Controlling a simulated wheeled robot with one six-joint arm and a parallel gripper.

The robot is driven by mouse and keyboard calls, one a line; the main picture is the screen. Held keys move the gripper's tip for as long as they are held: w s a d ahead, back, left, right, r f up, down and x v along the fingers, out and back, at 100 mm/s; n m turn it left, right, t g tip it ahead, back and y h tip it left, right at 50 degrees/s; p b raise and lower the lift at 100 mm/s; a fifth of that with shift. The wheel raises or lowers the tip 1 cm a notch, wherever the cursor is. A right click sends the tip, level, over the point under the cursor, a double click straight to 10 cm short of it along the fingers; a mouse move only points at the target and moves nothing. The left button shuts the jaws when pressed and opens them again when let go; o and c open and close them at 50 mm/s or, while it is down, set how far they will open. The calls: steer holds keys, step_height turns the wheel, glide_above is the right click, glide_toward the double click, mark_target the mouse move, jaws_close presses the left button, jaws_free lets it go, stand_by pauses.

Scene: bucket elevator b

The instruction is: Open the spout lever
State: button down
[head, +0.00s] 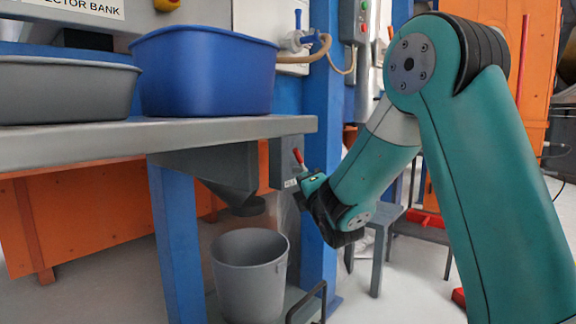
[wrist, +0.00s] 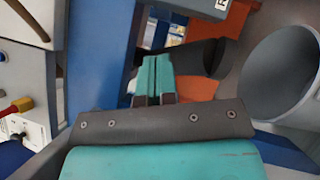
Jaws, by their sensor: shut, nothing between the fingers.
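A lever with a red grip (head: 298,156) stands tilted at the grey box (head: 283,166) beside the spout. The grey spout (head: 215,168) hangs under the bench and narrows to a dark outlet above the grey bucket (head: 250,275). My gripper (head: 308,180) is just below and right of the red grip; I cannot tell whether they touch. In the wrist view my gripper (wrist: 155,74) is shut and empty, with its green fingers together. A dark, spout-like part (wrist: 198,60) lies beyond the fingers, and the bucket (wrist: 283,75) is at right.
The grey bench (head: 150,140) carries a blue tub (head: 207,70) and a grey tub (head: 65,90). Blue posts (head: 322,110) stand close to my arm. A dark handle (head: 307,303) rises near the bucket. A grey stool (head: 378,235) stands behind my arm.

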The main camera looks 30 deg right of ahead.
steer(key=p, duration=0.9)
glide_toward(295, 154)
steer(key=w+a+r, duration=0.1)
steer(key=w+a, duration=0.2)
steer(key=w, duration=0.2)
steer(key=w+d+p, duration=0.1)
steer(key=w+d+r+p, duration=0.1)
steer(key=d+p, duration=0.1)
steer(key=shift+r, duration=0.2)
steer(key=shift+d+r, duration=0.15)
steer(key=shift+d, duration=0.05)
